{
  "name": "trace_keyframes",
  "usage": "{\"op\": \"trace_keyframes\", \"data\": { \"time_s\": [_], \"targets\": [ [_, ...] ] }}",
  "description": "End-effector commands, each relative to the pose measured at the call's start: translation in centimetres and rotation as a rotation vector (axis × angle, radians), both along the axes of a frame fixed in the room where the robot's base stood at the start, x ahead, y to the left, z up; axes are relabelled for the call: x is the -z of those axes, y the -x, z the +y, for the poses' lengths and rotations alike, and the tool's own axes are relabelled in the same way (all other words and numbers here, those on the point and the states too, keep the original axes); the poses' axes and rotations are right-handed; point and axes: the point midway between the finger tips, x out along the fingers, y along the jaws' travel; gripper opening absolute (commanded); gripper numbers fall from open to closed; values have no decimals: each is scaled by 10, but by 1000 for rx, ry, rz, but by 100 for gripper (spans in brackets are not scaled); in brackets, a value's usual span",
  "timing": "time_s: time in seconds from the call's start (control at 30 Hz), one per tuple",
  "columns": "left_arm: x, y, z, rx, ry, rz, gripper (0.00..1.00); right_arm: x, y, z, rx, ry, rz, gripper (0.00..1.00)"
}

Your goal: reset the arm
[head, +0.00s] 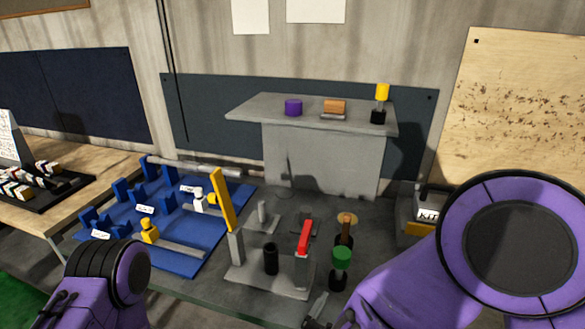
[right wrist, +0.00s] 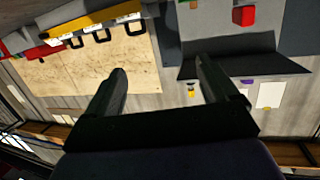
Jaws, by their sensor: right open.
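My right arm (head: 405,290) comes in from the lower right of the head view, with a large purple and black joint close to the camera. My right gripper (right wrist: 162,66) is open and empty in the right wrist view, its two dark fingers wide apart. That view is upside down, with the wall and benches beyond the fingers. My left arm (head: 105,285) shows only as a purple and black part at the lower left of the head view. Its gripper cannot be made out there.
A blue fixture board (head: 190,255) and a grey base (head: 270,280) with a yellow lever and a red handle lie on the bench. A green-topped tool (head: 341,262) stands beside my right arm. A grey shelf (head: 250,108) stands behind.

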Motion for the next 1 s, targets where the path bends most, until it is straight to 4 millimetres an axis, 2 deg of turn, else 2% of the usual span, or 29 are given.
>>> {"op": "trace_keyframes", "data": {
  "time_s": [0.27, 0.43, 0.53, 0.67, 0.8, 1.0],
  "targets": [
    [0, 0, 0, 0, 0, -1, 50, 55, -17, -28, -47, -74, 91, 87],
    [0, 0, 0, 0, 0, 0, 50, 112, -15, -58, -75, -149, 205, 87],
    [0, 0, 0, 0, 0, 0, 50, 152, -3, -81, -81, -202, 301, 87],
    [0, 0, 0, 0, 0, 0, 50, 205, 29, -117, -62, -279, 456, 87],
    [0, 0, 0, 0, -1, -1, 50, 253, 81, -156, -10, -357, 636, 87],
    [0, 0, 0, 0, 0, 0, 50, 290, 160, -204, 99, -436, 858, 87]
  ]
}}
